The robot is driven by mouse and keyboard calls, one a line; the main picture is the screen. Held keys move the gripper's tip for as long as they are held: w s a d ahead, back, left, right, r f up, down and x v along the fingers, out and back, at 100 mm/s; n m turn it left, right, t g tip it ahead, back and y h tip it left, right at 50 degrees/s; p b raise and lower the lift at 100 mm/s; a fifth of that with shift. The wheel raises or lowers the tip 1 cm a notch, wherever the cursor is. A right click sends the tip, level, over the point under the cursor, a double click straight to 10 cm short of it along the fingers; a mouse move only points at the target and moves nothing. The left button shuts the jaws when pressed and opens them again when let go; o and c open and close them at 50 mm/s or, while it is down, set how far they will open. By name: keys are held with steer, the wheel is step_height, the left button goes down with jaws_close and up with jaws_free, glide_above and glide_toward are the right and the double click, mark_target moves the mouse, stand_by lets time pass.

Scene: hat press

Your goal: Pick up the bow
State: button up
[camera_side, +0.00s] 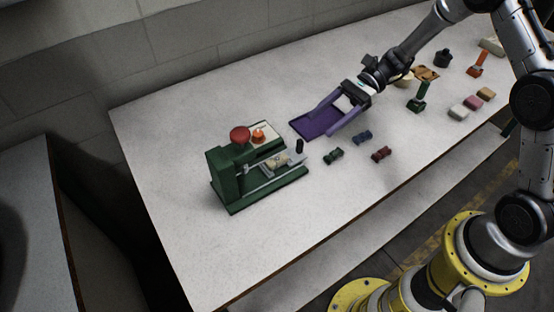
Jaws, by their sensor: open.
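Three small bow-shaped pieces lie apart on the table: a dark green bow (333,155), a blue bow (362,137) and a dark red bow (381,154). Which one the task means cannot be told from the picture. My gripper (324,124) is open, with its two long purple fingers spread and nothing seen between them. It is over or beside a flat purple tray (302,125), behind and to the left of the bows. The fingers cover part of the tray, and their height above it is hard to tell.
A green press (226,176) with a red knob (240,134) stands to the left. At the right are a green-handled tool (418,98), an orange-handled tool (478,63), a dark object (443,59) and several small blocks (472,102). The table front around the bows is clear.

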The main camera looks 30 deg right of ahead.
mark_target(301, 142)
steer(key=x, duration=0.7)
steer(key=shift+a+f, duration=0.15)
steer(key=shift+a, duration=0.2)
steer(key=shift+w+x, duration=0.15)
steer(key=shift+x, duration=1.2)
steer(key=shift+w+x, duration=0.15)
steer(key=shift+x, duration=1.2)
steer(key=shift+d+f, duration=0.1)
steer(key=shift+f, duration=0.1)
jaws_close()
